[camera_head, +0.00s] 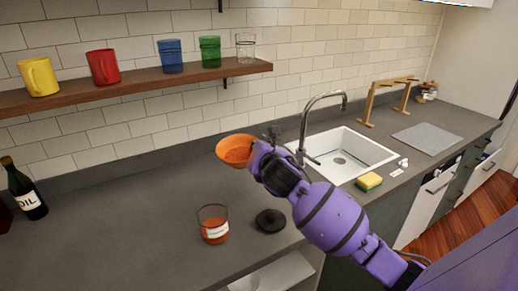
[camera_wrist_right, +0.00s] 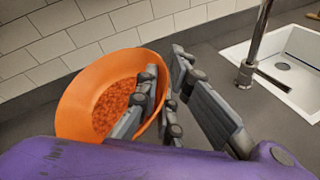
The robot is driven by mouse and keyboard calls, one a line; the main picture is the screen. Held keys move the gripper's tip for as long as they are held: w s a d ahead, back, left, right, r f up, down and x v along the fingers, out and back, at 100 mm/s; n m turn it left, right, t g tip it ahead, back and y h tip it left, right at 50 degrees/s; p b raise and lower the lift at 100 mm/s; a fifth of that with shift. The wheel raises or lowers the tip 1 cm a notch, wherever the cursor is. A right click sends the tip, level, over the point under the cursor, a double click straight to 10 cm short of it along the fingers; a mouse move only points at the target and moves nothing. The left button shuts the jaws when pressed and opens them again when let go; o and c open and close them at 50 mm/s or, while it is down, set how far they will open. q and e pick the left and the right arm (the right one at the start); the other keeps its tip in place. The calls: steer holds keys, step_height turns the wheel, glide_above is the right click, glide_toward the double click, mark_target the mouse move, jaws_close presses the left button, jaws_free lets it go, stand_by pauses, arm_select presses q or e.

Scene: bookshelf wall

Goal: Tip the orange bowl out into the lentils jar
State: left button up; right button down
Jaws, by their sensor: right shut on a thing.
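The orange bowl (camera_head: 228,143) is held above the counter by my right gripper (camera_head: 262,148), which is shut on its right rim. In the right wrist view the bowl (camera_wrist_right: 72,108) looks close to level and holds orange-red lentils (camera_wrist_right: 113,100); the gripper's fingers (camera_wrist_right: 155,92) pinch its wall. The glass jar (camera_head: 212,212) stands open on the counter, nearer than the bowl, with some orange content and a white label whose text is too small to read. A dark round lid (camera_head: 270,220) lies to the jar's right. My left gripper is not in view.
An oil bottle (camera_head: 26,192) stands at the far left. A sink (camera_head: 345,160) with a tap (camera_head: 308,125) and a sponge (camera_head: 369,182) are at the right. A shelf (camera_head: 130,88) with cups runs along the wall. The counter left of the jar is clear.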

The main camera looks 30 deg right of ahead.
steer(key=s+a+r+t, duration=0.1)
steer(key=a+r+n+t, duration=0.1)
steer(key=a, duration=0.1)
steer(key=s+a+r+n+h, duration=0.1)
steer(key=shift+s+a+r+t, duration=0.15)
steer(key=shift+s+t, duration=0.2)
steer(key=shift+t, duration=0.05)
steer(key=shift+s+a+f+n+t, duration=0.4)
steer(key=shift+a+f+n, duration=0.1)
steer(key=shift+a+f, duration=0.1)
steer(key=shift+s+a+f+n+t, duration=0.25)
steer(key=shift+s+a+n+t, duration=0.1)
steer(key=shift+a+n+t, duration=0.1)
steer(key=shift+s+a+f+n+t, duration=0.2)
steer(key=shift+s+a+n+t, duration=0.15)
steer(key=shift+a+t, duration=0.1)
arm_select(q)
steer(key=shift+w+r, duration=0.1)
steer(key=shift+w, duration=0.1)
arm_select(e)
steer(key=shift+w, duration=0.1)
